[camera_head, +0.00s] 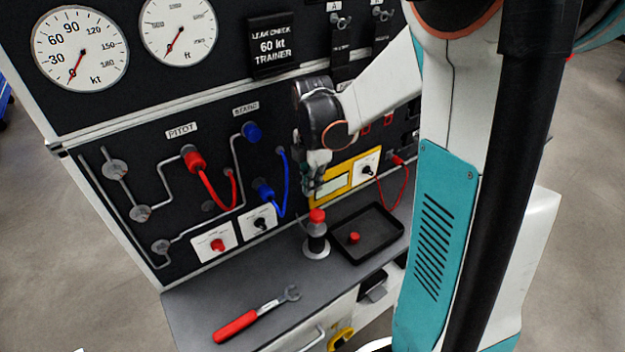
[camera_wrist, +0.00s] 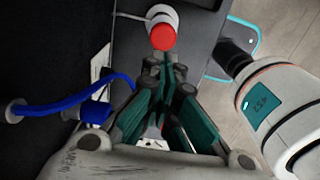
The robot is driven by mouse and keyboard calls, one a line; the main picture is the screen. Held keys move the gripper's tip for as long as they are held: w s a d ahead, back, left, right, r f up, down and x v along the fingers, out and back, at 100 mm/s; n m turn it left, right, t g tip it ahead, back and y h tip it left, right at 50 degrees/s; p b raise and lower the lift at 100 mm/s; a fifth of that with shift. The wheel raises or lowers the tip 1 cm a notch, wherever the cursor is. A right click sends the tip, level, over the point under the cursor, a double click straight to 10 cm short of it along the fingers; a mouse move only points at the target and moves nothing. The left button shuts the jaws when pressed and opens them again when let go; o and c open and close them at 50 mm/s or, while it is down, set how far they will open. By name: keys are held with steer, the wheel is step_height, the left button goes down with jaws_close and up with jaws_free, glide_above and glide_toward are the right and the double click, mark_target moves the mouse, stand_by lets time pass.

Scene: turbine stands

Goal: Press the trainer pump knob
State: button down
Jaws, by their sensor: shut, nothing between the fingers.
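The pump knob (camera_head: 317,215) is a red cap on a short dark upright post with a pale round base on the bench. In the wrist view the red knob (camera_wrist: 162,37) shows just beyond my fingertips. My gripper (camera_head: 309,193) is above the knob, pointing down, with a small gap seen between them in the head view. In the wrist view my gripper (camera_wrist: 166,62) has its fingers together, with nothing held. I cannot tell the exact gap from the wrist view.
A black tray (camera_head: 377,248) with a small red cap (camera_head: 354,238) lies right of the pump. A red-handled wrench (camera_head: 257,315) lies at the front left. The panel behind carries a red hose (camera_head: 212,198), a blue hose (camera_head: 281,200) and a yellow-framed unit (camera_head: 332,184).

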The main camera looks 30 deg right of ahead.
mark_target(312, 215)
step_height(312, 215, down, 9)
steer(key=shift+f+b, duration=0.1)
steer(key=shift+b, duration=1.15)
step_height(312, 215, down, 4)
steer(key=b, duration=0.3)
steer(key=shift+r, duration=0.3)
